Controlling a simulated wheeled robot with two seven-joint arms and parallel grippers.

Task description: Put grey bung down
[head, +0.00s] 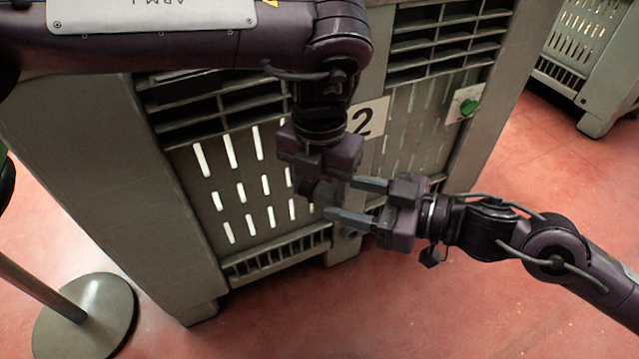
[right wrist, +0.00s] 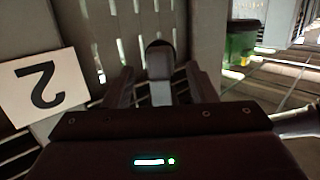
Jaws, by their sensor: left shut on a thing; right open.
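My left gripper (head: 314,184) hangs down from the top of the head view and is shut on a small dark grey bung (head: 325,193). The bung is partly hidden by the gripper. My right gripper (head: 342,198) comes in from the right, its two fingers apart and pointing left at the bung. In the right wrist view, a grey, round-ended thing that looks like the bung (right wrist: 159,62) shows between the tips of my right gripper (right wrist: 160,82). I cannot tell whether those fingers touch it. A green bung (head: 469,107) sits on a pale plate on the crate at the upper right.
A large grey slatted crate (head: 172,245) with a white "2" sign (head: 368,128) stands just behind both grippers. A round post base (head: 88,318) is at lower left. Another crate (head: 592,122) is at upper right. The red floor (head: 420,310) in front is clear.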

